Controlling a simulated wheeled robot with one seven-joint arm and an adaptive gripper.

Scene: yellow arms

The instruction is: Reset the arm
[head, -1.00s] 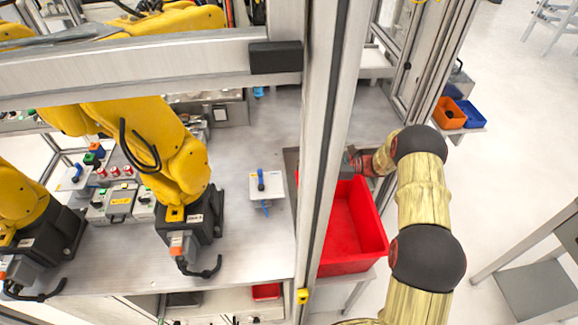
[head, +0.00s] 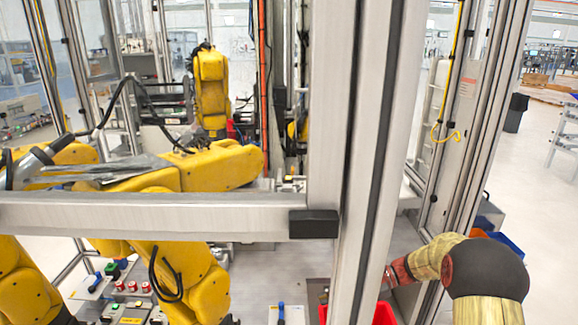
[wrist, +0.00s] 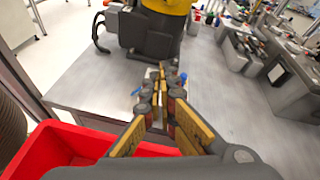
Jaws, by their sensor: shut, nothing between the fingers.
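My gripper (wrist: 160,88) is shut, with nothing between its fingers. In the wrist view its fingertips meet over the grey metal worktop (wrist: 90,85). My arm (head: 485,270), pale with dark joints, reaches in from the lower right of the head view. Its red wrist part lies just right of the cell's upright post, and the gripper itself is hidden there.
A red bin (wrist: 40,150) lies below my gripper, at the worktop's edge. A thick metal post (head: 375,160) and a crossbar (head: 150,212) stand before the worktop. Yellow robot arms (head: 205,165) stand beyond. Open floor (head: 555,215) lies at right.

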